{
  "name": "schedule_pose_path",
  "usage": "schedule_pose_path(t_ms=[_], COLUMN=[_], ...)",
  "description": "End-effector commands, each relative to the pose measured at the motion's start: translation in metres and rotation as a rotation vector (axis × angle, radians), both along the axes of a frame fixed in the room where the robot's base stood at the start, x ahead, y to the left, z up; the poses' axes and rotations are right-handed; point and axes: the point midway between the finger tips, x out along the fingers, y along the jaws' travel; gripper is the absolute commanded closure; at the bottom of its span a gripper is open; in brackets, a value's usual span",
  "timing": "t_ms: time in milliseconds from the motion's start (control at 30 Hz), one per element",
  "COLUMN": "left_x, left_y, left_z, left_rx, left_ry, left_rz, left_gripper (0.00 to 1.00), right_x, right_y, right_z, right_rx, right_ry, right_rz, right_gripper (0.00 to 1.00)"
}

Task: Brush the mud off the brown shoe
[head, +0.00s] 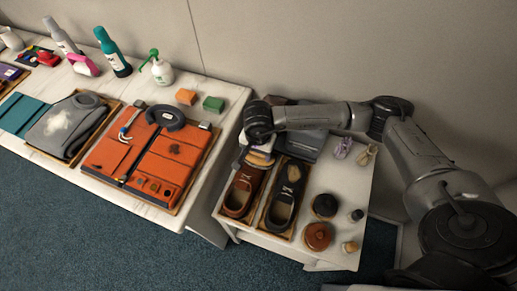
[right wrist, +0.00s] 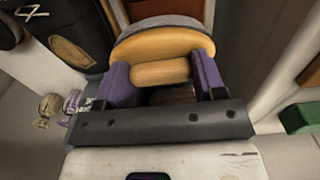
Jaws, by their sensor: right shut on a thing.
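The brown shoe (head: 240,195) lies in a shallow wooden tray on the small white table, its opening toward the front. The brush (head: 259,158) has a pale wooden body and is over the toe end of this shoe. My right gripper (head: 260,145) is shut on the brush. In the right wrist view, the purple fingers of my right gripper (right wrist: 162,76) clasp the sides of the brush (right wrist: 160,45), with grey bristles along its far edge. Brown leather (right wrist: 165,8) shows just beyond it. The brush and gripper hide the shoe's toe, so I cannot tell mud or contact there. My left gripper is not in view.
A black shoe (head: 283,200) with a tan patch on its toe lies close at the right. Round tins (head: 318,236) and small bottles stand further right. The larger table at left holds an orange garment (head: 150,155), a green sponge (head: 213,103) and bottles. A wall stands behind.

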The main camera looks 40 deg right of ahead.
Motion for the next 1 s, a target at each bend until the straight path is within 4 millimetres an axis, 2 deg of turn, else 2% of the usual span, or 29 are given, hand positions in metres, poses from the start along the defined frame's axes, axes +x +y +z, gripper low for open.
schedule_pose_path(t_ms=[67, 200, 800, 1000], left_x=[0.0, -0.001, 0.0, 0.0], left_y=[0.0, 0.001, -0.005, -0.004], left_z=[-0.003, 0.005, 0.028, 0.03], left_rx=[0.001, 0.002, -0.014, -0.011], left_ry=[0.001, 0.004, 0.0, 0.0], left_rz=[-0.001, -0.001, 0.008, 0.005], left_gripper=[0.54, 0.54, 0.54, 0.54], right_x=[-0.001, -0.002, -0.003, -0.003], right_y=[0.002, 0.0, -0.002, -0.003], right_z=[0.0, 0.019, 0.073, 0.079], right_rx=[0.001, -0.001, 0.0, -0.001], right_ry=[0.0, 0.0, -0.001, 0.0], right_rz=[0.0, -0.002, -0.007, -0.009], right_gripper=[0.59, 0.59, 0.59, 0.59])
